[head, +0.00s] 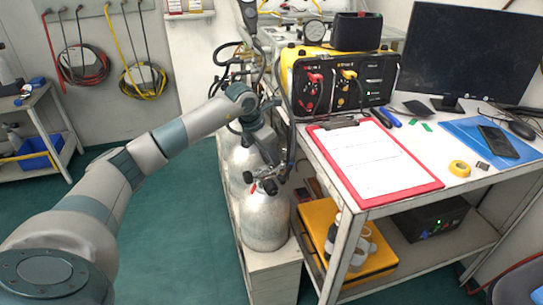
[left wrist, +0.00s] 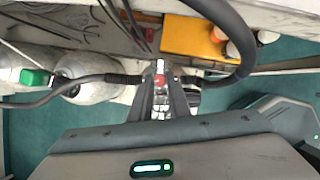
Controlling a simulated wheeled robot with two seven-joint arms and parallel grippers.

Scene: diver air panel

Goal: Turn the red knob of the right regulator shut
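Two grey cylinders stand beside the bench in the head view; the nearer cylinder (head: 264,222) carries a dark regulator (head: 266,182) with a small red part (head: 253,188) at its left. My left gripper (head: 274,162) points down just above this regulator. In the left wrist view, my left gripper's two dark fingers (left wrist: 161,88) run up to a small red knob (left wrist: 160,79). The knob shows between the fingertips; I cannot tell whether they press on it. A black hose (left wrist: 110,79) passes at the fingertips. My right gripper is out of view.
The bench holds a yellow-black air panel (head: 340,82), a red clipboard (head: 372,160) and a monitor (head: 468,50). A yellow case (head: 345,240) lies on the lower shelf. Hoses crowd the space around the cylinder tops. The green floor (head: 200,250) at left is clear.

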